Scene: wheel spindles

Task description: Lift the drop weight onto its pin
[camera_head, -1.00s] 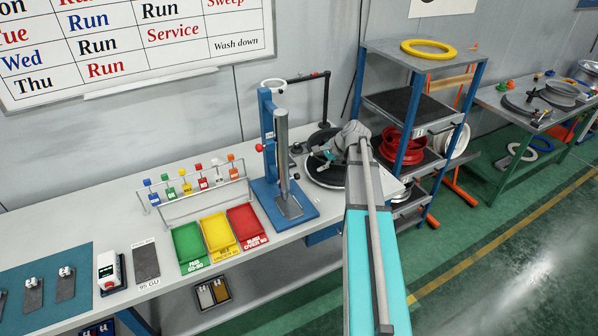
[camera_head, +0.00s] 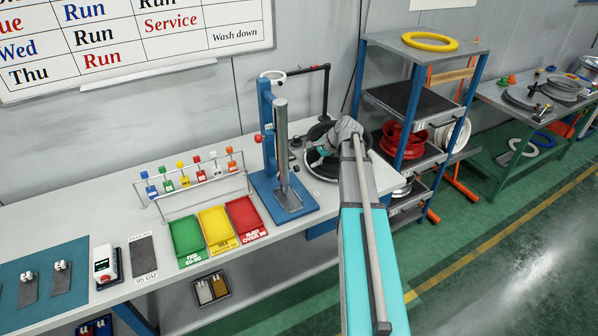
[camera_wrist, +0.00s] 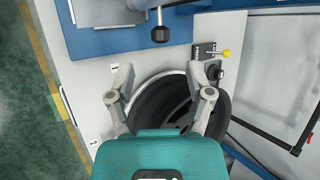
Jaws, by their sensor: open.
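The tester stand (camera_head: 267,120) is a blue column on a blue base plate on the bench. A tall grey cylinder (camera_head: 281,135), which looks like the drop weight or its guide, stands upright at the column; I cannot tell which. A red knob (camera_head: 258,138) juts from the column's left side. In the wrist view a black knob on a rod (camera_wrist: 160,33) shows at the top, ahead of my gripper. My gripper (camera_wrist: 162,88) is open and empty, with fingers spread above a black wheel (camera_wrist: 160,105). It is right of the stand in the head view (camera_head: 318,155). The pin is not clearly visible.
Green (camera_head: 187,238), yellow (camera_head: 217,228) and red (camera_head: 246,218) trays lie left of the stand. A rack of coloured tags (camera_head: 195,180) stands behind them. A black post with a ring arm (camera_head: 326,95) rises behind the stand. A wheel shelf (camera_head: 420,100) stands to the right.

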